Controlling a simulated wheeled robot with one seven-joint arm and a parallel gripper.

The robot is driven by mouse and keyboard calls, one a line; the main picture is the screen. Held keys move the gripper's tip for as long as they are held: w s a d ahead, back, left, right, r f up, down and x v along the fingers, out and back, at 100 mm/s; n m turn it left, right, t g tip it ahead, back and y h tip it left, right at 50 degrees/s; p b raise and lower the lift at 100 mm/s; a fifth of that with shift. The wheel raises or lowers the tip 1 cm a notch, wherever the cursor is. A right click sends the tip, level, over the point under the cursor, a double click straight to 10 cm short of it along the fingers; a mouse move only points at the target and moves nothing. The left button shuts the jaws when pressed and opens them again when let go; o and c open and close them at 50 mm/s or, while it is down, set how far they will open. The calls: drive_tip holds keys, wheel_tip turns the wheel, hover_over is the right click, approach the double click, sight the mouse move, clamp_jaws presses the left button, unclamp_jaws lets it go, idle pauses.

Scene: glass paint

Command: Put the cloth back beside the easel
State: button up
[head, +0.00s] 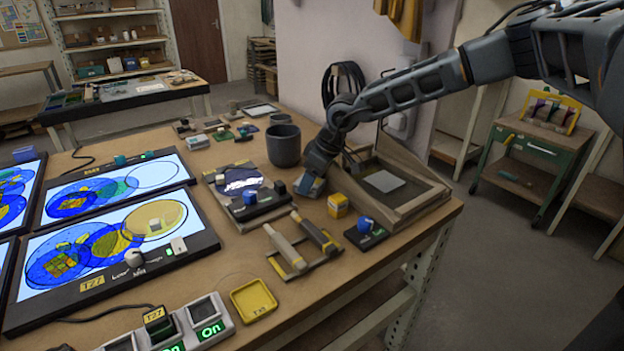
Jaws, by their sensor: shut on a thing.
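My gripper (312,176) points down over the table, at the left side of the easel. It is shut on a small blue-grey thing (308,187), which looks like the folded cloth. The gripper hides part of it, and I cannot tell whether it touches the table. The easel (426,205) looks to be the low wooden frame with a dark panel and a pale grey square (383,181), near the table's right edge.
A dark cup (284,146) stands behind my gripper. A yellow block (338,205) and a blue-knobbed device (366,232) sit in front of the easel. Lit screens (118,240) fill the table's left side.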

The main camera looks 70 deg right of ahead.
drive_tip(key=shift+f, duration=0.2)
drive_tip(key=o, duration=1)
drive_tip(key=shift+s+d+r, duration=0.1)
drive_tip(key=shift+d+r, duration=0.05)
drive_tip(key=shift+r, duration=0.15)
drive_tip(key=p+v, duration=0.1)
drive_tip(key=v, duration=0.6)
drive_tip(key=shift+a+p, duration=0.25)
drive_tip(key=shift+p, duration=0.05)
drive_tip(key=shift+s, duration=0.1)
